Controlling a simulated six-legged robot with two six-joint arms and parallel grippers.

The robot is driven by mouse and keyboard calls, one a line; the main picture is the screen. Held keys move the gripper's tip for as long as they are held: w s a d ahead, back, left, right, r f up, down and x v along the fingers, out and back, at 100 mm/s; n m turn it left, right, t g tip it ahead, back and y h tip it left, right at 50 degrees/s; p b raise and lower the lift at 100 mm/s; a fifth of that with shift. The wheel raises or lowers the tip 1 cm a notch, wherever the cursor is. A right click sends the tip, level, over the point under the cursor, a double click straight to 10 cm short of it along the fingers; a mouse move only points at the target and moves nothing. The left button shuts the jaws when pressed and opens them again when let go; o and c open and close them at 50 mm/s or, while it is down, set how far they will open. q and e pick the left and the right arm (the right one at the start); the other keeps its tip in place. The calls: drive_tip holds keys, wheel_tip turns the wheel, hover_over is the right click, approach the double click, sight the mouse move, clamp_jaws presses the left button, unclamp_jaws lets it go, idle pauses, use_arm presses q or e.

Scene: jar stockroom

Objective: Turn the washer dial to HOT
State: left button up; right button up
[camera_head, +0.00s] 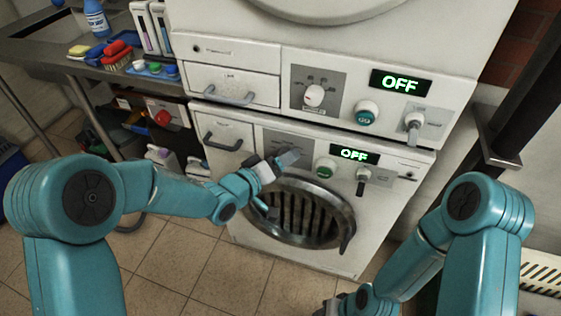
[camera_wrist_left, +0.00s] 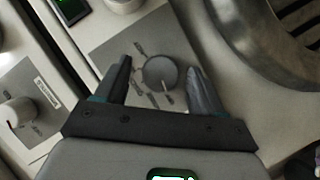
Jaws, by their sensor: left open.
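Two white machines are stacked in the head view, the lower one (camera_head: 375,222) having a round dark door. My left gripper (camera_head: 278,163) is in front of the lower machine's grey dial panel and mostly hides its dial there. In the left wrist view the round grey dial (camera_wrist_left: 160,73) sits between the two open fingers of my left gripper (camera_wrist_left: 158,67), with gaps on both sides. Its pale pointer is toward the lower right; the printed labels around it are too small to read. My right gripper (camera_head: 335,304) is partly in view at the bottom edge, its jaws unclear.
The upper machine has its own dial (camera_head: 314,96), also in the left wrist view (camera_wrist_left: 16,112), and a green button (camera_head: 366,113). Both displays, upper (camera_head: 400,83) and lower (camera_head: 354,155), read OFF. The lower door (camera_head: 304,215) is just below my left gripper. A counter with bottles stands left.

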use_arm(q)
drive_tip(key=c, duration=1.1)
drive_tip(key=shift+o, duration=0.2)
